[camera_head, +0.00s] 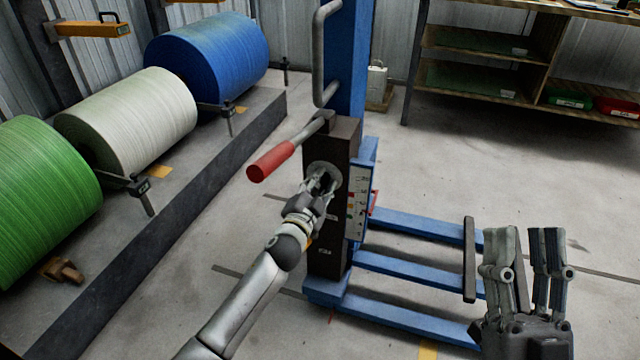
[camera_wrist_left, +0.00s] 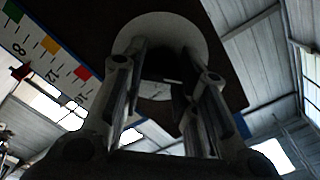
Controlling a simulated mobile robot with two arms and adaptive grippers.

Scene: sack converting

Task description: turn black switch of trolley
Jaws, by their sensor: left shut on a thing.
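The blue trolley (camera_head: 345,60) stands in the middle of the head view, with a dark box (camera_head: 328,250) on its front. A round pale plate on the box (camera_head: 333,172) carries the black switch (camera_head: 323,181), which my left gripper mostly covers. My left gripper (camera_head: 322,184) is shut on the switch. In the left wrist view its fingers (camera_wrist_left: 160,95) stand in front of the round plate (camera_wrist_left: 165,24), around a dark part in shadow. My right gripper (camera_head: 524,240) is at the lower right, its fingers apart and empty, away from the trolley's dark box.
A red-handled lever (camera_head: 272,160) sticks out from the box above my left gripper. The trolley's blue forks (camera_head: 415,262) reach right near the floor. Green, white and blue rolls (camera_head: 210,52) lie on a rack at left. Wooden shelves (camera_head: 480,75) stand at back right.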

